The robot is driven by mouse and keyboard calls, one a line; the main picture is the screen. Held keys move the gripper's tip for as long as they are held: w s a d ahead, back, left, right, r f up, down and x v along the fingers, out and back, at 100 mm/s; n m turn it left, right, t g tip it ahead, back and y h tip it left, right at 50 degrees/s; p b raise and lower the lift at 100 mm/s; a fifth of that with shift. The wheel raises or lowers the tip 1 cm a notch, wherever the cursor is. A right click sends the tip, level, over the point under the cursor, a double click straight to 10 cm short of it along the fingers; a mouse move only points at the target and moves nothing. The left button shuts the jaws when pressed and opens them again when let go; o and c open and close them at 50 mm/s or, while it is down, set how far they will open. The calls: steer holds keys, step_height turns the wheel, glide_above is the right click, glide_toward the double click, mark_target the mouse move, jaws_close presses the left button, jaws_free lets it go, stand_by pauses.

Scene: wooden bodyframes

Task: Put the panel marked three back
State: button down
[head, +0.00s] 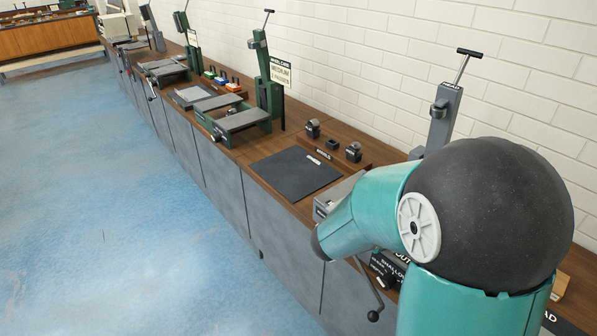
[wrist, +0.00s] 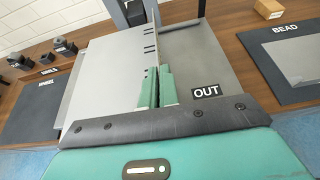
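My gripper (wrist: 158,88) shows in the wrist view as two green fingers close together, with a narrow dark gap between them. A grey plate (wrist: 205,55) with an OUT label lies to the right. I cannot read a three on any panel. In the head view my own arm hides the gripper and the work below it.
A dark mat (head: 295,174) and a wooden block with several dark pieces (head: 353,152) lie on the long bench. Green (head: 262,85) and grey (head: 440,115) lever posts stand along the wall. A mat labelled BEAD (wrist: 275,45) is at right. The blue floor (head: 110,190) is clear.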

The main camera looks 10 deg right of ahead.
steer(key=w+a+f+n+t+y, duration=0.1)
steer(key=w+a+n+t+y, duration=0.2)
steer(key=a, duration=0.4)
steer(key=w+a+f+n+t+y, duration=0.1)
steer(key=w+a+n+t+y, duration=0.2)
steer(key=a, duration=0.5)
steer(key=shift+w+n+t+y, duration=0.3)
steer(key=shift+w+n+y, duration=0.45)
steer(key=shift+n, duration=0.65)
